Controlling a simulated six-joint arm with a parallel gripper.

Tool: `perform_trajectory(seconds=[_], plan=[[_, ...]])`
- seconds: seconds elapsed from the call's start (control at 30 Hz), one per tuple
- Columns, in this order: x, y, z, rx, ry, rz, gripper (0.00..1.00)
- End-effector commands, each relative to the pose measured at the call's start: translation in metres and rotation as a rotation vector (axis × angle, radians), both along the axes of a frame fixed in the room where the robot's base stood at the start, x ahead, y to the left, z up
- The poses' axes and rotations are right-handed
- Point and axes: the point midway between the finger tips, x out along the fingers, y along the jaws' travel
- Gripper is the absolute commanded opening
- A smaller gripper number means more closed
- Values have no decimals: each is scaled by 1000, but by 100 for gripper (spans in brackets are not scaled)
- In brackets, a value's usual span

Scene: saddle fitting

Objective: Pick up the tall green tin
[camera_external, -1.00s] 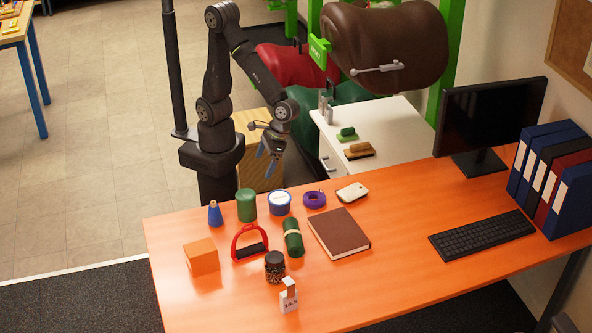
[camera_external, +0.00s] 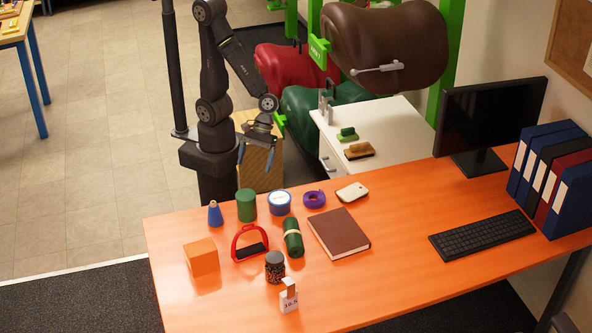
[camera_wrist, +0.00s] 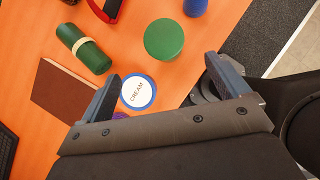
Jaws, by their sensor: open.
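My gripper (camera_external: 255,160) hangs above and behind the desk's back edge, apart from the tin. Its two fingers are spread and empty, and it also shows in the wrist view (camera_wrist: 160,82).
An orange block (camera_external: 201,257) sits in front.

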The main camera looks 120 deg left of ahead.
Motion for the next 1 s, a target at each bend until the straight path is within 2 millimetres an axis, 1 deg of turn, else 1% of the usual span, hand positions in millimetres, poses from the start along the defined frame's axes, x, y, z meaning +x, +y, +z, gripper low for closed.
perform_trajectory(seconds=[0.03, 0.2, 0.6, 0.7, 1.0], plan=[[-2, -5, -8, 3, 7, -3, 92], [-2, -18, -30, 4, 6, -6, 92], [-2, -47, -75, 3, 4, -6, 92], [-1, -52, -82, 2, 3, -5, 92], [-2, -58, -94, 3, 3, -5, 92]])
